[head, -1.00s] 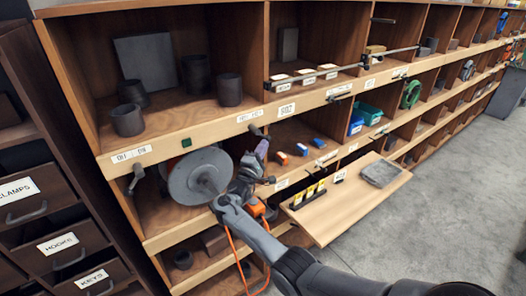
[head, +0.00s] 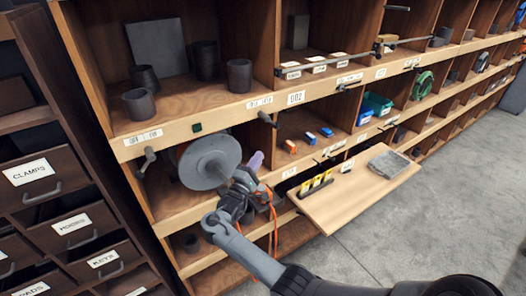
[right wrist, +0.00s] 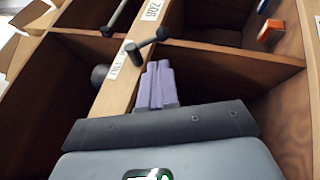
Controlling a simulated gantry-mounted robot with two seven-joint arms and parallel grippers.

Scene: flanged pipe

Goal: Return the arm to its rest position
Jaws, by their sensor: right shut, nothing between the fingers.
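My right gripper (head: 254,163), with purple fingertips, is shut and empty. In the head view it is in front of the shelf, just right of a large grey disc (head: 209,161). I cannot tell from this view how far apart they are. In the right wrist view the shut purple fingers (right wrist: 159,84) point toward the shelf's wooden front edge (right wrist: 118,87), close to a dark lever handle (right wrist: 148,45). My right arm reaches in from the lower right. My left gripper is not in view.
A wooden fold-out board (head: 375,192) sticks out right of my arm, bearing a grey slab (head: 389,164) and yellow-labelled pieces. Orange cable (head: 274,225) hangs beside my gripper. Dark cylinders (head: 139,104) stand on the upper shelf. Drawers (head: 70,222) are at left; open floor is lower right.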

